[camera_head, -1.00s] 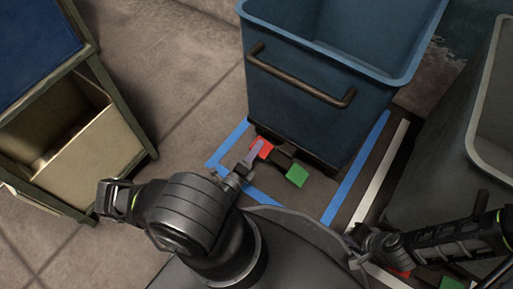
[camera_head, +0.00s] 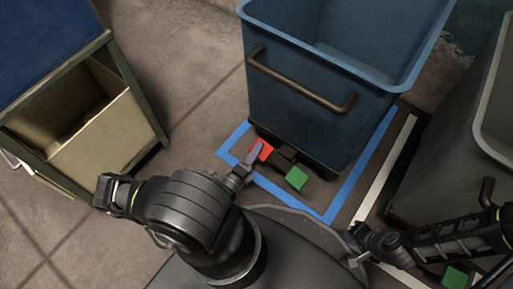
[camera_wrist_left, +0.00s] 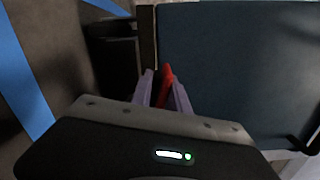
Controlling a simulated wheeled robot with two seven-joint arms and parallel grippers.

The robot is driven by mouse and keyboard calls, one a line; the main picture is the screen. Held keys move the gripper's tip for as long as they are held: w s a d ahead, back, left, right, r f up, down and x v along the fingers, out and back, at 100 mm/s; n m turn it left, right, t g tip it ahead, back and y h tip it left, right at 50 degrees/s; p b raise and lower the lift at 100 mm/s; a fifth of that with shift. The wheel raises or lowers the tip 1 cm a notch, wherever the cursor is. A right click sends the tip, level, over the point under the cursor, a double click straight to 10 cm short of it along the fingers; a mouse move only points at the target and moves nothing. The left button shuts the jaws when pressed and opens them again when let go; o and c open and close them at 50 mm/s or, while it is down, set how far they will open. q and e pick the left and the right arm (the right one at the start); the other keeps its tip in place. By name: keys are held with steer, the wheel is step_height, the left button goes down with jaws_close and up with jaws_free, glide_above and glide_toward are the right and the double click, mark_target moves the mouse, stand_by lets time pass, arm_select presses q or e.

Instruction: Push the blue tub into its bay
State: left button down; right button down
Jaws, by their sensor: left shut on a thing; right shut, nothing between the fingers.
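The blue tub (camera_head: 305,100) stands upright on a dark wheeled base, its bar handle (camera_head: 300,82) facing me. Red (camera_head: 262,149) and green (camera_head: 296,179) tabs show low at its front. My left gripper (camera_head: 256,152) is at the red tab; in the left wrist view its fingers (camera_wrist_left: 166,90) are shut on the red tab (camera_wrist_left: 166,80). Blue tape (camera_head: 365,172) marks a bay on the floor; bare floor shows between the tub's front and the front tape. The tub hides the bay's back. My right gripper (camera_head: 357,236) is shut and empty at the lower right.
A grey bin (camera_head: 440,165) stands to the right, beyond a white floor line (camera_head: 390,165), with a green tab (camera_head: 455,276) near it. A cabinet (camera_head: 130,80) with a cream drawer or box (camera_head: 105,135) stands at left. Floor between cabinet and tub is clear.

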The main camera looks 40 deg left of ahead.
arm_select(q)
steer(key=shift+s+f, duration=0.1)
steer(key=shift+s, duration=0.55)
arm_select(e)
steer(key=shift+s, duration=0.45)
arm_select(q)
steer(key=c, duration=1.2)
jaws_free()
